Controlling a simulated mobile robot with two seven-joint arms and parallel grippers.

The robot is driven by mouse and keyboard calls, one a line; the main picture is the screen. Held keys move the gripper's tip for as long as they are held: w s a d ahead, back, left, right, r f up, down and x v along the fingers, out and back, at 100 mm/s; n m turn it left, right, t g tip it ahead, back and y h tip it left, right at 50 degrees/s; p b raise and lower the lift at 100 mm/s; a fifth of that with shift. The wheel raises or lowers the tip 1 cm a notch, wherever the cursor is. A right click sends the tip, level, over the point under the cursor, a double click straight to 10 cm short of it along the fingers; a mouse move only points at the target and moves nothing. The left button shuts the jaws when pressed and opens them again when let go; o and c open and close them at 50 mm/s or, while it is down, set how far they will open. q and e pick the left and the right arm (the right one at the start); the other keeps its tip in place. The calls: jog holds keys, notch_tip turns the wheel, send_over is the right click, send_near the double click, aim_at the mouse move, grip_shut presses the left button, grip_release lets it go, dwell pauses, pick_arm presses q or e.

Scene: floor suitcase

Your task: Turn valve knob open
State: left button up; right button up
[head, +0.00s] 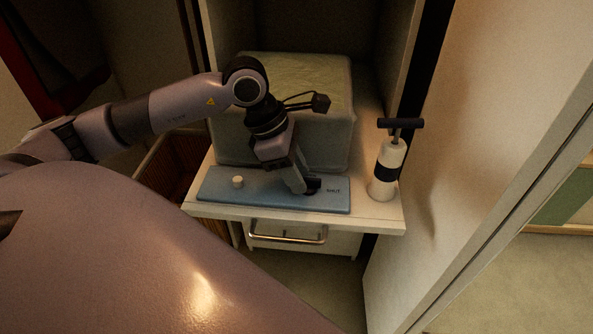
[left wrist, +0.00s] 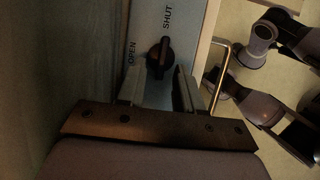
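The valve knob (left wrist: 160,53) is dark and round with a raised ridge. It sits on a pale blue panel (head: 220,188), between the printed words OPEN and SHUT in the left wrist view. Its ridge seems to point toward SHUT. In the head view the knob (head: 314,184) is partly hidden by my left gripper (head: 303,190), which reaches down to the panel. In the left wrist view my left gripper (left wrist: 161,82) is open, its two fingers apart, with the knob just beyond and between the tips. I cannot tell whether they touch it. My right gripper is not in view.
A small white peg (head: 238,182) stands on the panel's left part. A white hand pump (head: 387,168) with a dark handle stands to the right. A large pale translucent block (head: 300,70) sits behind. A metal drawer handle (head: 288,234) is below the shelf edge.

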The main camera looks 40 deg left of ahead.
pick_arm(q)
grip_shut()
